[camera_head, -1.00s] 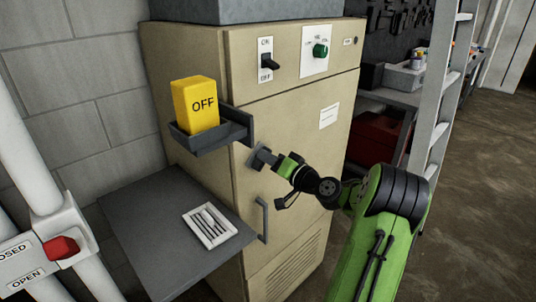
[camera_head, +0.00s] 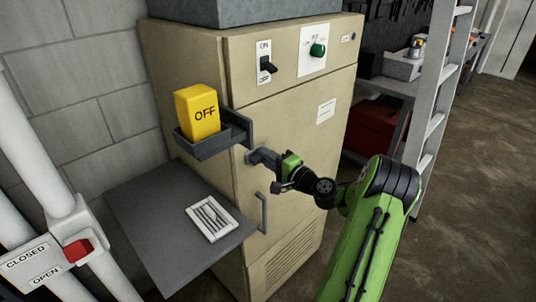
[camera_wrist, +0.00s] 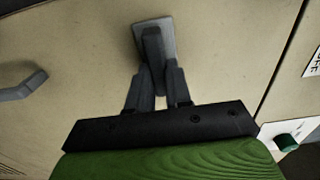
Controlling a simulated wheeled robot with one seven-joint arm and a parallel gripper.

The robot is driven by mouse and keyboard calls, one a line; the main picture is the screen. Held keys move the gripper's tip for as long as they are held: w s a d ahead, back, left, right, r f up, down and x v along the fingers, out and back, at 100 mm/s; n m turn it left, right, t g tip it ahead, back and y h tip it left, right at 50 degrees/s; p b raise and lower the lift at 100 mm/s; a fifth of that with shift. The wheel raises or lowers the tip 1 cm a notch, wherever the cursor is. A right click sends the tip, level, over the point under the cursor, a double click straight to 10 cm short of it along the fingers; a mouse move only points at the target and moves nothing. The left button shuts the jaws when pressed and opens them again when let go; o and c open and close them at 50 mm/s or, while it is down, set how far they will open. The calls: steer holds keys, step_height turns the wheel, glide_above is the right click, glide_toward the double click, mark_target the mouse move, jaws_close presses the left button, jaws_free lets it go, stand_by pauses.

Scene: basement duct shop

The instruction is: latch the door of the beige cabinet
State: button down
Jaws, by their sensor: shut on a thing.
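The beige cabinet (camera_head: 290,125) stands in the middle of the head view, and its door looks closed against the frame. A grey latch handle on a small plate (camera_head: 251,157) sits on the door front near its left edge. My gripper (camera_head: 274,162) is at this latch, with its fingers shut on the latch handle. In the wrist view, the latch handle (camera_wrist: 152,45) stands out from its grey plate, and the fingers (camera_wrist: 158,88) close on its near end. A grey pull handle (camera_head: 262,213) is lower on the door.
A grey shelf (camera_head: 150,225) carries a white slotted piece (camera_head: 212,218). White pipes with a red-knobbed valve (camera_head: 78,249) stand left; a ladder (camera_head: 436,95) stands right.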

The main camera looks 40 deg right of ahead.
stand_by(0.6)
steer(key=c, duration=1)
jaws_free()
steer(key=shift+c, duration=0.2)
steer(key=s, duration=1.5)
steer(key=shift+s+d+b, duration=0.25)
steer(key=shift+s+b, duration=0.1)
steer(key=shift+s, duration=0.05)
